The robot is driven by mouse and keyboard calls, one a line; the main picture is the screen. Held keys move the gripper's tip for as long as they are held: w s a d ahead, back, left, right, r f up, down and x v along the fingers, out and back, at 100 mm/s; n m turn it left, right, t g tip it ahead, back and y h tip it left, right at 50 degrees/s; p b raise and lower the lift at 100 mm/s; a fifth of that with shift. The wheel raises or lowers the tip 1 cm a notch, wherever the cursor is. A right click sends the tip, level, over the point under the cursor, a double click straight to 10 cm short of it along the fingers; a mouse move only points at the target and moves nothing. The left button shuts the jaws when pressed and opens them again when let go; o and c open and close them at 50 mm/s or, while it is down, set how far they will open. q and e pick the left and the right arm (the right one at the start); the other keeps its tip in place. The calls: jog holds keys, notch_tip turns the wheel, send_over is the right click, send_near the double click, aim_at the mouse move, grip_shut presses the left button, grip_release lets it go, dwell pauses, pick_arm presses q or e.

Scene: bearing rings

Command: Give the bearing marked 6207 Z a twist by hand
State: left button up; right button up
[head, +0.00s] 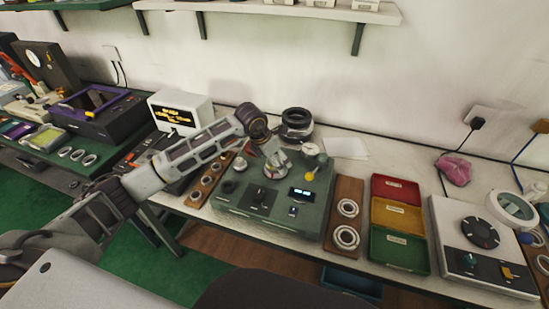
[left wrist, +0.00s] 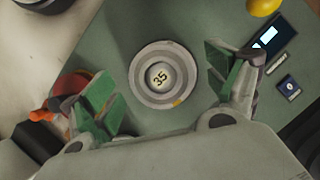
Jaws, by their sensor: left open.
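In the left wrist view a grey bearing ring (left wrist: 142,92) sits on a green surface around a pale round centre marked 35 (left wrist: 160,77). The 6207 Z marking cannot be read in either view. My left gripper (left wrist: 160,88) is open, with one green-padded finger on each side of the ring and a gap to it on both sides. My right gripper does not show.
Wooden boards with rings stand left (head: 194,196) and right (head: 345,188) of the bench. Beyond are red (head: 395,188), yellow (head: 396,215) and green (head: 398,250) trays and a white dial device (head: 450,225). A yellow knob (head: 309,176) and a dial gauge (head: 309,149) are close by my left gripper.

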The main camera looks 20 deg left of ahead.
pick_arm(q)
jog(key=shift+c, duration=1.4)
jog(key=c, duration=1.1)
jog(key=shift+n, duration=0.3)
jog(key=shift+n+y, duration=0.4)
jog(key=shift+n, duration=0.3)
jog(key=shift+t, duration=0.3)
jog(key=shift+n+y, duration=0.3)
jog(key=shift+n, duration=0.7)
jog(key=shift+d+n+b, duration=0.1)
jog(key=shift+n+b, duration=0.25)
jog(key=shift+n, duration=0.15)
jog(key=shift+n+y, duration=0.4)
jog(key=shift+n, duration=0.4)
jog(key=shift+n+y+b, duration=0.3)
jog(key=shift+n+y, duration=0.1)
jog(key=shift+n, duration=0.7)
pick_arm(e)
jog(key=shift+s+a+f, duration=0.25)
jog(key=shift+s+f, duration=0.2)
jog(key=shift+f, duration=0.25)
